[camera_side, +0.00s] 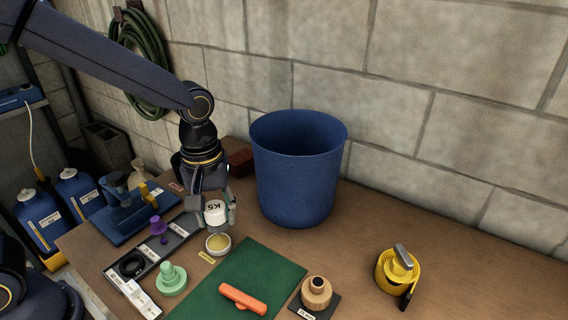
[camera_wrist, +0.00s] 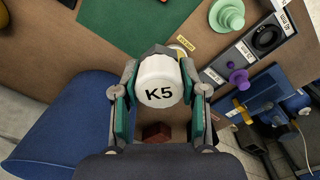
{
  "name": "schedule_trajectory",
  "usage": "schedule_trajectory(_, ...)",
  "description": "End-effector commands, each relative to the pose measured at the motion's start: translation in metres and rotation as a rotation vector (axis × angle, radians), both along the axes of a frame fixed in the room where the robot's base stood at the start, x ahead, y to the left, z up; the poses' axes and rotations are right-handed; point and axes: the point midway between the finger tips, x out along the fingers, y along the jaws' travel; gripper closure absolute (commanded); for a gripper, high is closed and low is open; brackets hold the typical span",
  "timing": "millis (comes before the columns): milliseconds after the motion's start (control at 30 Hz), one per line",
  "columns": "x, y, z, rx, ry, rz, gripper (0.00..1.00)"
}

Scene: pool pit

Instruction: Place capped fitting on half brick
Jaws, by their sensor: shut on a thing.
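A white capped fitting marked K5 (camera_side: 215,212) is held between the fingers of my gripper (camera_side: 213,208), above the bench. In the wrist view the K5 cap (camera_wrist: 159,82) fills the space between the two green-padded fingers of my gripper (camera_wrist: 160,90). A dark red half brick (camera_side: 241,162) lies near the wall, behind my gripper and left of the blue bin. The brick also shows in the wrist view (camera_wrist: 157,133), between the fingers near the palm, partly hidden. The fitting and brick are apart.
A tall blue bin (camera_side: 297,175) stands close to the right of my gripper. A cream-filled dish (camera_side: 218,244), a labelled tray (camera_side: 177,240) and a green mat (camera_side: 262,272) lie in front. A blue vise-like stand (camera_side: 120,207) is left. The bench's right side is mostly clear.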

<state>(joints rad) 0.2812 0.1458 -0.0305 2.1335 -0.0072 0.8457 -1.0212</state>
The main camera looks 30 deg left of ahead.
Motion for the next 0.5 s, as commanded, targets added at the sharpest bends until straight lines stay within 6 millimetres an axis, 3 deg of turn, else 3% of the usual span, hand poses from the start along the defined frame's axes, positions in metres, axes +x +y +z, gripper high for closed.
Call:
schedule_trajectory(167, 0.060, 0.031, 0.020, 0.001, -0.003, 0.529, 0.93)
schedule_trajectory(300, 0.109, 0.080, 0.032, 0.002, 0.000, 0.980, 0.93)
schedule_trajectory(500, 0.153, 0.158, 0.037, 0.004, 0.001, 1.381, 0.93)
